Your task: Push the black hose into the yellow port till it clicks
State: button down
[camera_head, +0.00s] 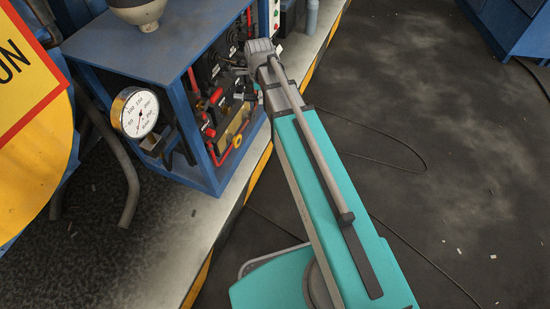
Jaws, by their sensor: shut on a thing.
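My gripper (241,79) is at the end of my arm, in front of the panel inside the blue cabinet. It is small and partly hidden by the wrist, and it is shut on what appears to be the black hose, whose outline blends into the dark panel. A yellow ring-shaped port (237,141) sits low on the right of the panel, below my gripper and apart from it. Whether the hose end touches any port cannot be made out.
The blue cabinet (205,165) frames the panel, with red hoses (214,96) and fittings close around my gripper. A pressure gauge (136,112) is on its left side. A yellow sign (18,65) stands at far left. Thin black cable (400,160) lies on the open floor at right.

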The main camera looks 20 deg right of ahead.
jog(key=d+f+m+g+b, duration=0.1)
jog(key=f+m+b, duration=0.1)
jog(key=f+b, duration=1.4)
jog(key=s+d+f+m+b, duration=0.1)
jog(key=d+f+b, duration=0.1)
jog(key=f+b, duration=1.4)
jog(key=shift+s+d+f+m+g, duration=0.25)
jog(key=shift+f+m+g, duration=0.15)
jog(key=shift+f, duration=0.3)
jog(key=shift+w+a, duration=0.1)
jog(key=shift+w+a, duration=1.9)
jog(key=shift+a, duration=0.3)
jog(key=shift+y, duration=0.3)
jog(key=shift+w+a, duration=1.6)
jog(key=shift+a, duration=0.25)
